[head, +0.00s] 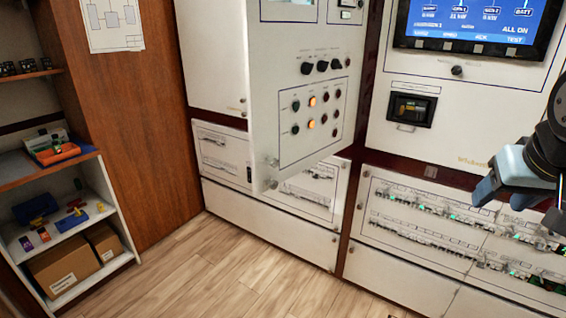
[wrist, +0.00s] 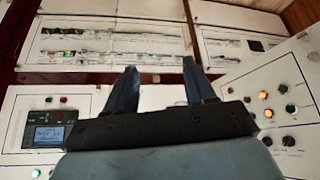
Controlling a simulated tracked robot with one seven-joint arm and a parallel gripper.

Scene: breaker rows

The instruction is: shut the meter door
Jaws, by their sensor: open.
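The meter door (head: 262,110) is a white panel with dark knobs and lit orange and red lamps, in the middle of the head view. It stands swung out from the cabinet wall, its left edge free and apart from the wall. In the wrist view the door (wrist: 305,75) shows tilted at the right, with orange and green lamps. My gripper (head: 517,207) is at the right edge of the head view, to the right of the door and apart from it. In the wrist view my gripper (wrist: 160,68) has its two fingers spread with nothing between them.
A breaker row panel (head: 425,225) lies low at the right, below a blue screen (head: 472,22). A wooden side panel (head: 135,130) and a shelf (head: 70,225) with boxes stand at the left. The wooden floor (head: 215,265) before the door is clear.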

